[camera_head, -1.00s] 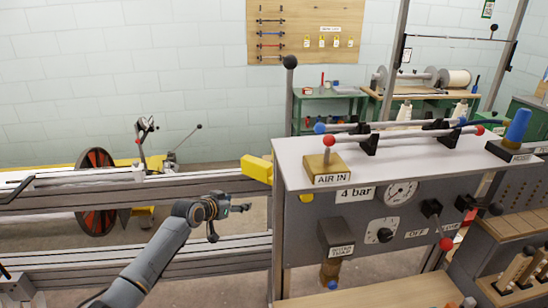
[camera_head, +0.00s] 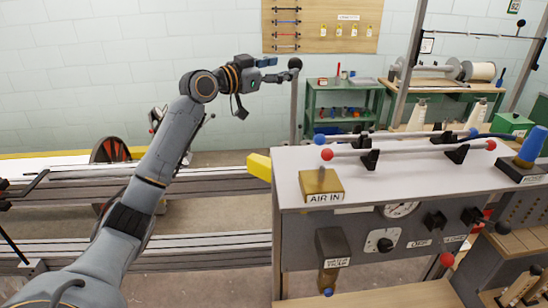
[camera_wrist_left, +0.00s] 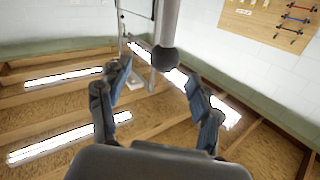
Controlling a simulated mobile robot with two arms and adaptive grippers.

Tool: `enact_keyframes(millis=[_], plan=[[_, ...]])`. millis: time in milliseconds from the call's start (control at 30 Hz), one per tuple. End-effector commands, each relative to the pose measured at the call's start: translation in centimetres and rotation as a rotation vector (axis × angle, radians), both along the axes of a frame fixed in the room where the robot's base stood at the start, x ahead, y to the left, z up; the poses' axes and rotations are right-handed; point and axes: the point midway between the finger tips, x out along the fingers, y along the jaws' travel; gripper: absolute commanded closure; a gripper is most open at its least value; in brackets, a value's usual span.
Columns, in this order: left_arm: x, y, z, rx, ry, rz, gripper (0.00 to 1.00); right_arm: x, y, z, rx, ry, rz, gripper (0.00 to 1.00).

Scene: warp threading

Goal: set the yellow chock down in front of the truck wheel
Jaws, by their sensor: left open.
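My left gripper (camera_head: 275,70) is raised, open and empty, beside the dark ball (camera_head: 295,63) on top of a grey post. In the left wrist view the open fingers (camera_wrist_left: 158,76) stand on either side of the ball (camera_wrist_left: 163,60), with no clear contact. A yellow block (camera_head: 259,166), perhaps the chock, sits at the right end of the upper rail, by the grey cabinet, below my gripper. My right gripper is out of view.
Long grey rails (camera_head: 215,182) run across the left. The grey cabinet (camera_head: 310,240) has a white top with rods, coloured knobs and an AIR IN block (camera_head: 322,184). A green cart (camera_head: 342,105) stands behind. Floor shows between the rails.

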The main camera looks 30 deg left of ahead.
Motion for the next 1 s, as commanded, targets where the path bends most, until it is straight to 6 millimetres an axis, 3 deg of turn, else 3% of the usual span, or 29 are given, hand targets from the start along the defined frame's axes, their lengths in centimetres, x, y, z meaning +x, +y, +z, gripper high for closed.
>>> enact_keyframes(millis=[233,533,867,1000], plan=[[1.7,-0.4,0.2,-0.002,0.002,0.0,0.35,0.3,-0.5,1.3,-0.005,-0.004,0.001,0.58],[5.4,-1.3,-0.2,-0.003,0.001,0.0,0.35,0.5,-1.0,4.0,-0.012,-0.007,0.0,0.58],[6.0,-1.4,-0.6,0.0,0.001,0.001,0.35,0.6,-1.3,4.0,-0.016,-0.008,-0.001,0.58],[6.0,-1.4,-0.6,0.0,0.001,0.001,0.64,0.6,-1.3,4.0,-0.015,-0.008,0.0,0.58]])
